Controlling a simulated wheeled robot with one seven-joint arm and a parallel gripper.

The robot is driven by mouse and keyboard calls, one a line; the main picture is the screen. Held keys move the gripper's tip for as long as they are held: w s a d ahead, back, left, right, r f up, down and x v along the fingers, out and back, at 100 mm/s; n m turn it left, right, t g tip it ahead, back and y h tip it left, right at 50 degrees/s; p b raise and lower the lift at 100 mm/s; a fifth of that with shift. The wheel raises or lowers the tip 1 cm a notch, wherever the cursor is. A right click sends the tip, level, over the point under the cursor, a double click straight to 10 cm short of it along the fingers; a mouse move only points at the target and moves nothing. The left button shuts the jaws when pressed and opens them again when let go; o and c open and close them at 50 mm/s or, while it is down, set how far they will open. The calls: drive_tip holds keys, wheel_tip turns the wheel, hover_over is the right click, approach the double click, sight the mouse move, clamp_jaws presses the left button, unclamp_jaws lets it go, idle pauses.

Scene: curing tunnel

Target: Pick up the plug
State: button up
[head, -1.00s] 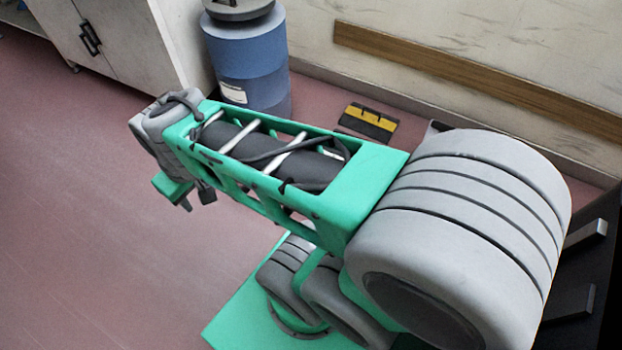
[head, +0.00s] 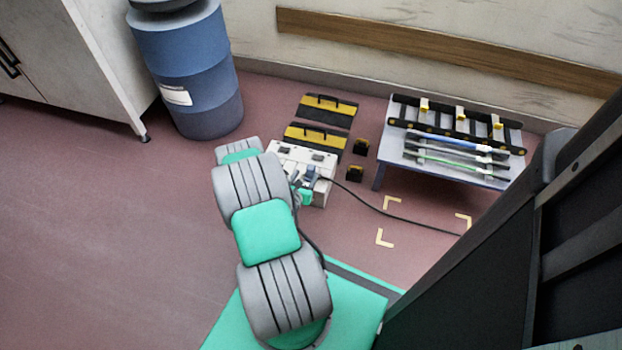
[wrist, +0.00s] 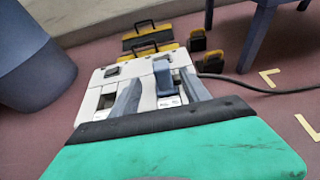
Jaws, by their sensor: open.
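The plug (wrist: 162,74) is a blue-grey block on the white box (wrist: 93,100) in the wrist view. It lies ahead of my gripper (wrist: 160,82), between the lines of its two grey fingers. The fingers are apart and do not visibly touch it. In the head view the plug (head: 311,173) is small, at the right part of the white box (head: 289,150), with a dark cable (head: 385,211) running off to the right. My gripper (head: 303,190) is close by, partly hidden by my arm. Whether the plug sits in a socket I cannot tell.
Yellow-and-black handled pieces (head: 316,136) lie behind the box, with two small yellow-and-black blocks (head: 357,172) beside it. A low grey table (head: 397,165) holding a rack and rods stands right. A blue drum (head: 190,75) stands back left. Floor corner marks (head: 386,238) surround clear floor.

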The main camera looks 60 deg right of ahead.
sight(310, 171)
drive_tip(key=b+x, duration=0.3)
drive_tip(key=x, duration=0.4)
drive_tip(key=shift+s+d+f, duration=0.15)
drive_tip(key=shift+d, duration=0.05)
drive_tip(key=shift+c, duration=0.4)
clamp_jaws()
